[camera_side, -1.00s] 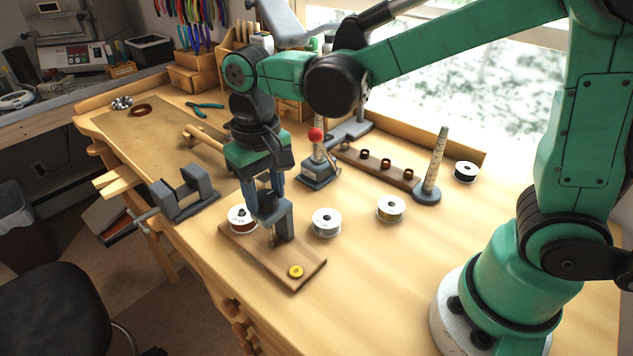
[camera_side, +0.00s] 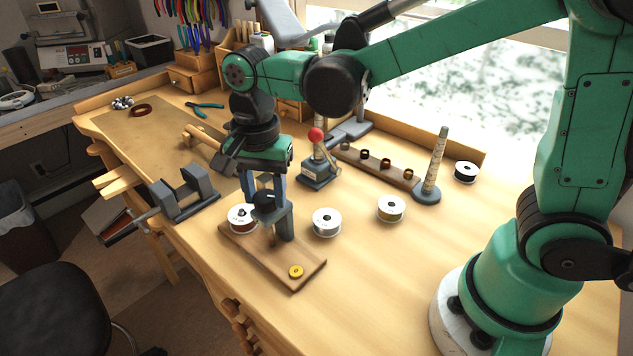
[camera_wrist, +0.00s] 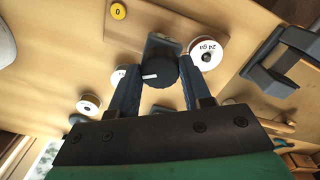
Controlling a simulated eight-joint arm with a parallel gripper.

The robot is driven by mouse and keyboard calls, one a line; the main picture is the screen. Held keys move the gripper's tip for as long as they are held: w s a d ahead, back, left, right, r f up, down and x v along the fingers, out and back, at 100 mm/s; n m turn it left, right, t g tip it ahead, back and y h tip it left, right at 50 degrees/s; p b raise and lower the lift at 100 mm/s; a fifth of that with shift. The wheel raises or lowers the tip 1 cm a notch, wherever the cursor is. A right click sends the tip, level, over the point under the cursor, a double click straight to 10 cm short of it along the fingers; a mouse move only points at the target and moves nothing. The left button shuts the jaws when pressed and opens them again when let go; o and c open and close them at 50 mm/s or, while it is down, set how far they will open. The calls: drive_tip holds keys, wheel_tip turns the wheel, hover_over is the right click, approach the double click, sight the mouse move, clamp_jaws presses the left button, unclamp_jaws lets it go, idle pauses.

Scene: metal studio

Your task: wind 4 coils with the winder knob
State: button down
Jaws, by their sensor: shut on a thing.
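The winder is a wooden board (camera_side: 302,264) with a grey upright post (camera_side: 286,226) and a black round knob (camera_side: 264,200). In the wrist view the knob (camera_wrist: 157,71) faces me, with a white mark pointing left. My gripper (camera_side: 265,196) is shut on the knob, one finger on each side. A thin rod (camera_side: 272,238) shows below the knob; any wire turns on it are too small to tell. A yellow disc (camera_side: 296,271) lies at the board's near end; in the wrist view this disc (camera_wrist: 118,11) reads 0.
A spool (camera_side: 242,219) marked 24 ga in the wrist view stands at the board's far left. Two more spools (camera_side: 326,222) (camera_side: 390,208) stand to the right. A grey vise (camera_side: 184,194) is at left. A red-balled tool (camera_side: 316,165) stands behind. The front right bench is clear.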

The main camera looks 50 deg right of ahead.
sight(265, 196)
drive_tip(key=m, duration=1.1)
drive_tip(key=shift+m, duration=0.4)
idle(0.3)
drive_tip(key=shift+c, duration=1.9)
unclamp_jaws()
drive_tip(key=shift+r, duration=0.1)
drive_tip(key=shift+r, duration=2.7)
